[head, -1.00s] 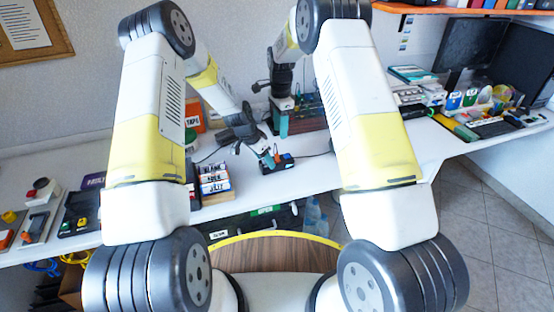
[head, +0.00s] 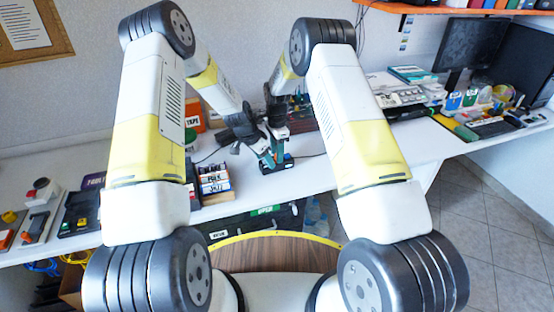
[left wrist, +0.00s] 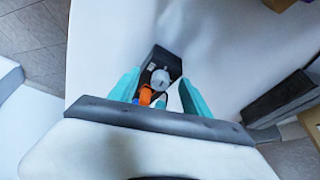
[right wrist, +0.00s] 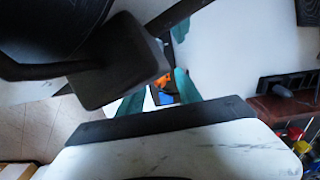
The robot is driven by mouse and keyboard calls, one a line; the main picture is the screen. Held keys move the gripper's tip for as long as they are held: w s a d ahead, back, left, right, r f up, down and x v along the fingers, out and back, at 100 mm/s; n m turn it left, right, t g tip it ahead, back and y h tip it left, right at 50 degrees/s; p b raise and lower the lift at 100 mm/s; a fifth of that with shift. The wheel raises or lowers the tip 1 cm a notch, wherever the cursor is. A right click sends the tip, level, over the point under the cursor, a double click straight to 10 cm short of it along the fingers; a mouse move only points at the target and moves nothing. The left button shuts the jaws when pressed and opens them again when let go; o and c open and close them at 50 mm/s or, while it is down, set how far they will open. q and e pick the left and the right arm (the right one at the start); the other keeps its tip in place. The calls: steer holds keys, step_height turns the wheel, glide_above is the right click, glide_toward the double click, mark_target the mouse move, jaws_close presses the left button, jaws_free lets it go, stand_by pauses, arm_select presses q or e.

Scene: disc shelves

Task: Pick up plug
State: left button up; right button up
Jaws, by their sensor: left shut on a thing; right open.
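A small dark box (head: 287,165) sits on the white table. In the left wrist view the box (left wrist: 155,58) carries a grey-white round piece (left wrist: 160,78), with an orange piece (left wrist: 145,95) and a blue part beside it. Which of these is the plug I cannot tell for sure. My right gripper (head: 279,152) is open, just above the box and close beside the left one. In the right wrist view the orange piece (right wrist: 162,80) shows between its fingers, partly hidden by my left gripper.
A holder of labelled cartridges (head: 214,182) stands left of the box. An orange TAPE box (head: 193,115) is behind it. A dark rack (head: 302,121) stands behind my right gripper. The table's front edge is close by.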

arm_select(q)
steer(key=shift+s+f, duration=0.25)
steer(key=shift+f, duration=0.05)
arm_select(e)
steer(key=shift+c, duration=0.2)
arm_select(q)
steer(key=shift+c, duration=0.2)
arm_select(e)
jaws_close()
arm_select(q)
steer(key=shift+a, duration=0.1)
steer(key=o, duration=1.5)
steer(key=shift+o, duration=1)
steer(key=shift+w+r, duration=0.15)
arm_select(e)
step_height(320, 180, up, 10)
